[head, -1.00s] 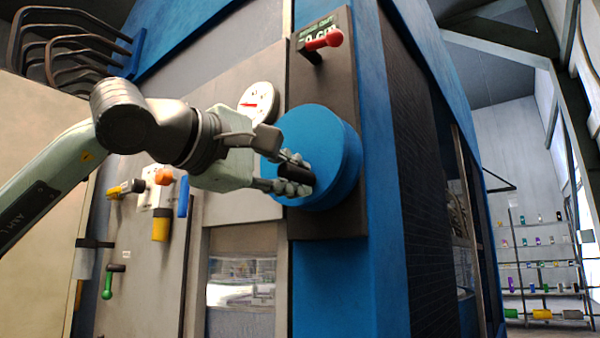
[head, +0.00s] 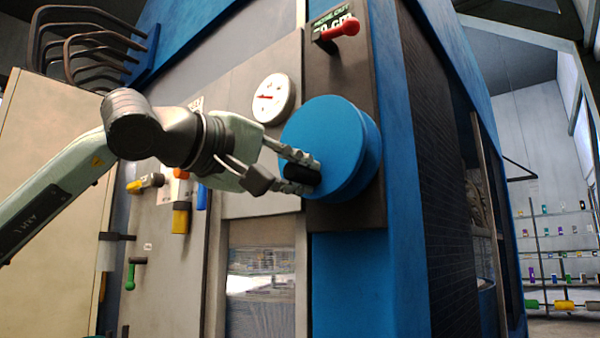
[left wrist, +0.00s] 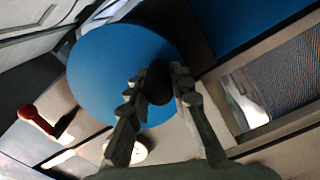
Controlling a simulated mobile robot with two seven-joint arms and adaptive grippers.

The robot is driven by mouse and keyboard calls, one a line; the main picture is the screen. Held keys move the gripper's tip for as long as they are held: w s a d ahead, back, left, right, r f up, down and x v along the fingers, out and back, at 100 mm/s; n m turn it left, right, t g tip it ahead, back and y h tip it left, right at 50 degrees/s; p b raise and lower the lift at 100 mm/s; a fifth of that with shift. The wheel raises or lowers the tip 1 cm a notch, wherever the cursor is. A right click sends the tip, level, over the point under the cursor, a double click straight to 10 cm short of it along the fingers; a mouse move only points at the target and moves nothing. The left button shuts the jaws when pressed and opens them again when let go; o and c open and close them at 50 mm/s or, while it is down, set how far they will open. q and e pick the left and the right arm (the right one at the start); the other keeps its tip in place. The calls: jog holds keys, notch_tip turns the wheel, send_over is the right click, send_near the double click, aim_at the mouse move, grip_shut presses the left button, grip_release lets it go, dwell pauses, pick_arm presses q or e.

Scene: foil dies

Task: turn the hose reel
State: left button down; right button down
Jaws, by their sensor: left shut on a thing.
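The hose reel (head: 345,140) is a blue round drum on a dark panel of the blue cabinet, right of centre in the head view. It also shows in the left wrist view (left wrist: 105,65). A black knob-like handle (head: 300,172) stands out from its face near the lower left edge. My left gripper (head: 303,170) is shut on this handle, with a finger on each side of it. The left wrist view shows the handle (left wrist: 158,82) between the fingertips. My right gripper is in neither view.
A red-knobbed lever (head: 345,27) with a display sits above the reel. A round white gauge (head: 273,98) is at its left. Yellow and green handles (head: 131,277) stick out farther left. Shelves (head: 555,240) stand far right.

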pick_arm(q)
jog(key=c, duration=1.4)
grip_release()
jog(key=shift+o, duration=0.2)
jog(key=v, duration=1.2)
